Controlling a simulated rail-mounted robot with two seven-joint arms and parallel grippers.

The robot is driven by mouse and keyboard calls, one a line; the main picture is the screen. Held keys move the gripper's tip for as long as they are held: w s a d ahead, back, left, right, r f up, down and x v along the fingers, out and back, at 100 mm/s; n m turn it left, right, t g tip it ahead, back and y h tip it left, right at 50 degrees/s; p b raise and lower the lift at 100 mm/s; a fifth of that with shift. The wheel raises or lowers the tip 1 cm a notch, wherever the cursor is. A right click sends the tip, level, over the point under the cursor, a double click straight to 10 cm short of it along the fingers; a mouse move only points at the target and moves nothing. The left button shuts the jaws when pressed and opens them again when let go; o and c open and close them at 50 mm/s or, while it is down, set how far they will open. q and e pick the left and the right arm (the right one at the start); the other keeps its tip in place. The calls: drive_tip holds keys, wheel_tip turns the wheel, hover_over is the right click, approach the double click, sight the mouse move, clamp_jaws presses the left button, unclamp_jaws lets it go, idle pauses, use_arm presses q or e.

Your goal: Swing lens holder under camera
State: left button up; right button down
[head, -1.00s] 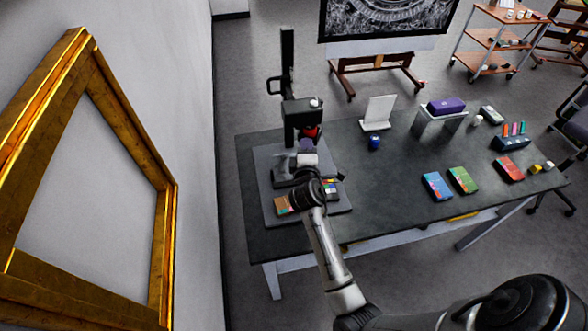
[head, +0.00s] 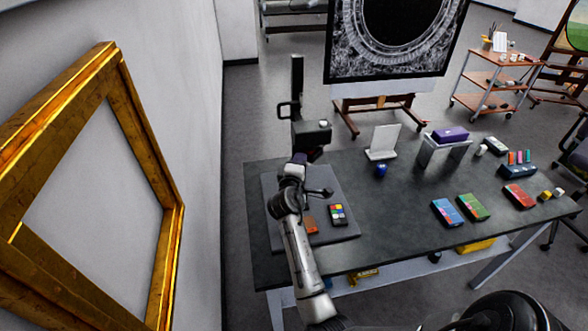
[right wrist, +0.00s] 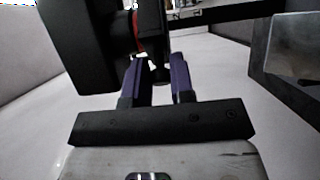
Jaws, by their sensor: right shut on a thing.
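The camera (head: 311,132) is a black box on a tall dark stand at the left of the table. My right gripper (head: 300,158) is just below it in the head view, mostly hidden by its own wrist. In the right wrist view my right gripper (right wrist: 157,66) has its purple fingers closed on a small dark part, which I take to be the lens holder (right wrist: 152,42). The camera's dark body (right wrist: 85,45) with a red ring is close to the fingertips. The holder's exact position under the camera cannot be told. My left gripper is not in view.
A colour chart (head: 337,214) and an orange-brown piece (head: 310,225) lie on the dark base board (head: 345,233). A white stand (head: 383,142) and a blue jar (head: 381,170) are to the right. The screen (head: 395,40) shows a ring around a dark disc.

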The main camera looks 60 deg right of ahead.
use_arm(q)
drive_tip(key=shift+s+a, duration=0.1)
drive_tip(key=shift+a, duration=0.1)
use_arm(e)
drive_tip(key=shift+d+r, duration=0.1)
drive_tip(key=shift+d, duration=0.05)
drive_tip(key=c, duration=1.4)
unclamp_jaws()
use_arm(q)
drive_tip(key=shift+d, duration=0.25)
use_arm(e)
drive_tip(key=o, duration=0.4)
